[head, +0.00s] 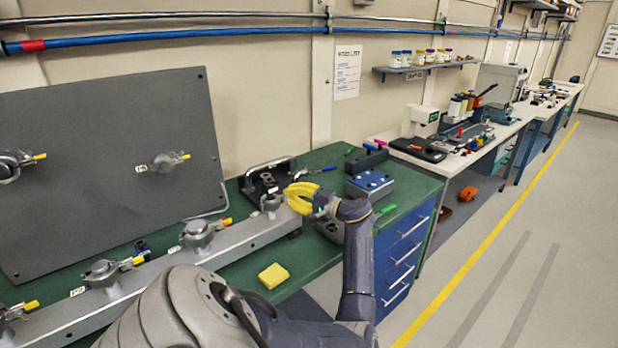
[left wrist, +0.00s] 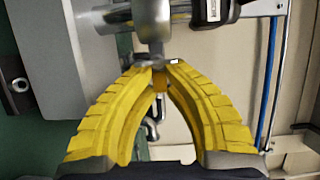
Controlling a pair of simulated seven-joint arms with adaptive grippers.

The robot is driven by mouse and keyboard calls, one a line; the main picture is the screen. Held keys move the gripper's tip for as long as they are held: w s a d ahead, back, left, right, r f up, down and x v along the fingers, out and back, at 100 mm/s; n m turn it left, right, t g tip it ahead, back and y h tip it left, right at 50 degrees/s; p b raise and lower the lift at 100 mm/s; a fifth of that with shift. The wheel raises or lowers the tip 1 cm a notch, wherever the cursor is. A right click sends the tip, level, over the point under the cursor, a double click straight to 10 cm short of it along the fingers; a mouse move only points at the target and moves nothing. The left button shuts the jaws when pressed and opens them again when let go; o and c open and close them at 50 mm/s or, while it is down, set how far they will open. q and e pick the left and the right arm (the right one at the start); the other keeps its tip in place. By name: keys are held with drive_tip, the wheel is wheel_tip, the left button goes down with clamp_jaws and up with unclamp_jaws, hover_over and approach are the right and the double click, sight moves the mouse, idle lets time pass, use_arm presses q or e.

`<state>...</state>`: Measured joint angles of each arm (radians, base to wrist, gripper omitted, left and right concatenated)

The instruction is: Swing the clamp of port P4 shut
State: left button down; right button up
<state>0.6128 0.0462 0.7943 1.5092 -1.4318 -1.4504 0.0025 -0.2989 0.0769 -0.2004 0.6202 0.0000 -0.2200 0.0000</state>
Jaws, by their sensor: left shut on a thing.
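The grey rail (head: 235,238) carries a row of clamped ports. Port P4 (head: 271,203), going by its place in the row, is at the rail's far right end; I cannot read its label. My left gripper (head: 291,197) has its yellow fingers at the right side of this port. In the left wrist view the fingertips (left wrist: 164,66) come together below the round metal port (left wrist: 152,22). They are shut on the clamp's lever, whose orange end (left wrist: 160,82) shows between the fingers. The fingers hide most of the clamp, so its angle is unclear. My right gripper is not in view.
Other ports with yellow-tipped clamps (head: 103,272) line the rail to the left. A grey panel (head: 110,150) stands behind. A yellow pad (head: 273,275) lies on the green bench.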

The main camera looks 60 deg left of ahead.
use_arm(q)
drive_tip(key=shift+s+a, duration=0.15)
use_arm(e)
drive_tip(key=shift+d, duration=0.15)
use_arm(q)
drive_tip(key=c, duration=1.4)
unclamp_jaws()
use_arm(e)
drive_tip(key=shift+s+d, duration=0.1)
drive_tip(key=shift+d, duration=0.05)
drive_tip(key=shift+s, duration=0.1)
use_arm(q)
drive_tip(key=v, duration=1.2)
